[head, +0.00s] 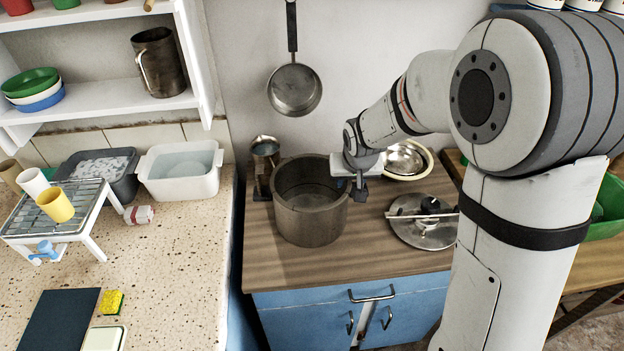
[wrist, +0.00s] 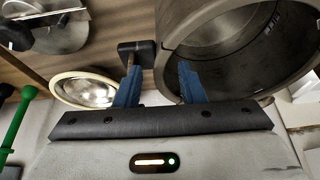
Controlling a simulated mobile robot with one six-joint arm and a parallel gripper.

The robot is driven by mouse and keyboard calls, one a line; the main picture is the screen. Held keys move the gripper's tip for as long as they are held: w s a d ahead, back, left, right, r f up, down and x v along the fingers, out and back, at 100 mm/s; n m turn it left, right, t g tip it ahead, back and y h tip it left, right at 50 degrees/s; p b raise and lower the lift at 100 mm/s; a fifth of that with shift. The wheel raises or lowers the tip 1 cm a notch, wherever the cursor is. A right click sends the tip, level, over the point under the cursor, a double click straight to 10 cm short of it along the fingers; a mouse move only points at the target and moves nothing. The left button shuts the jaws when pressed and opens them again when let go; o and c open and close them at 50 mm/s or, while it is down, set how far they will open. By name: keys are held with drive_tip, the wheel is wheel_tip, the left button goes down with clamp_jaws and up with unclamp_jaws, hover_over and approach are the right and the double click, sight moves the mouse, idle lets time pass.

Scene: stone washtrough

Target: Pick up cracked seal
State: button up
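I cannot make out a cracked seal for certain; no crack shows. A large dark metal pot (head: 290,218) stands on the wooden counter, and it also fills the upper right of the wrist view (wrist: 185,22). A pale curved band shows inside the pot, and I cannot tell whether it is a seal. My gripper (head: 355,182) is above the pot's right rim, near its black side handle (wrist: 137,52). In the wrist view its two blue fingers (wrist: 158,78) stand apart with nothing held between them.
A round metal lid (head: 408,232) lies right of the pot; a shallow metal bowl (head: 425,165) sits behind it. A pan (head: 294,90) hangs on the wall. The speckled counter (head: 175,260) has free room.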

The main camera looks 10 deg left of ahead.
clamp_jaws()
idle(0.5)
wheel_tip(320, 180, up, 10)
drive_tip(key=shift+b, duration=0.45)
